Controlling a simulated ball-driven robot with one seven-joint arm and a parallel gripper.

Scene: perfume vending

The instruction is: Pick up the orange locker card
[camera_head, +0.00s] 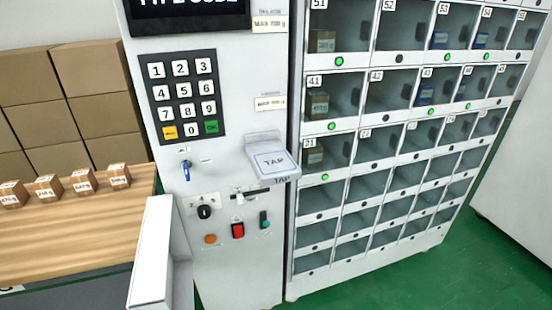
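I cannot make out an orange locker card in the head view. A small round orange button (210,239) sits low on the white vending machine (235,110), but it is not a card. A tilted pad marked TAP (273,162) sticks out from the machine's front. A dark horizontal slot (250,194) lies just below and left of it. My gripper is not in view.
Numbered lockers (338,61) stand to the right, some holding small boxes. A wooden counter (75,235) at left bears several small labelled boxes. A white upright piece (152,250) stands at the counter's right end. Green floor (470,250) is open at lower right.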

